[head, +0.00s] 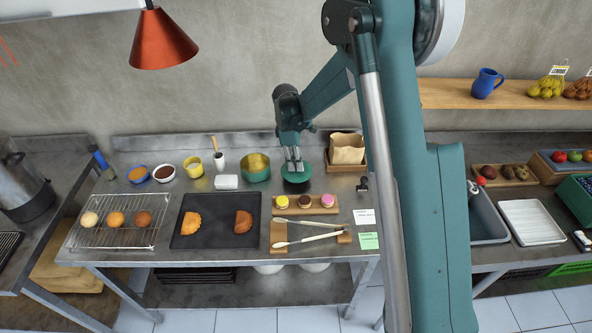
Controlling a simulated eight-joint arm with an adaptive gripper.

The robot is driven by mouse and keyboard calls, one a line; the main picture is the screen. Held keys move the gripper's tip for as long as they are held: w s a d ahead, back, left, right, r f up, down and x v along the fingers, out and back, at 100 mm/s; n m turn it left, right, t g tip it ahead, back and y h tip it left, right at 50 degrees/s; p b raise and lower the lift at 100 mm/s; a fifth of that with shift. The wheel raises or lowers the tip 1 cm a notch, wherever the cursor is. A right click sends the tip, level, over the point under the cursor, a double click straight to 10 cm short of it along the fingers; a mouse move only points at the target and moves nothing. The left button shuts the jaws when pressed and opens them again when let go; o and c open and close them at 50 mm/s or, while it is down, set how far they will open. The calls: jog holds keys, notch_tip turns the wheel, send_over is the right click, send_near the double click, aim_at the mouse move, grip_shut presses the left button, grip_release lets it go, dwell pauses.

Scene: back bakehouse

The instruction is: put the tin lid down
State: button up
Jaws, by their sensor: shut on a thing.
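The tin lid (295,175) is a round, dark green disc at the back of the steel table (190,258). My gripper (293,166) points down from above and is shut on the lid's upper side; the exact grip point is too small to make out. I cannot tell whether the lid touches the table or hangs just above it. The open tin (256,175), green outside and gold inside, stands just left of the lid.
A wooden box with a paper bag (347,149) stands right of the lid. In front is a board with several macarons (307,203). A white cylinder (226,182) lies left of the tin. A dark slate (215,220) and a wire rack (117,220) fill the front left.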

jog(key=shift+f, duration=1.85)
jog(key=shift+f, duration=0.15)
jog(key=o, duration=0.9)
jog(key=shift+r, duration=0.2)
jog(key=r, duration=0.4)
jog(key=a+r, duration=0.1)
jog(key=r, duration=0.7)
jog(key=shift+w+a, duration=0.15)
jog(key=shift+a, duration=0.05)
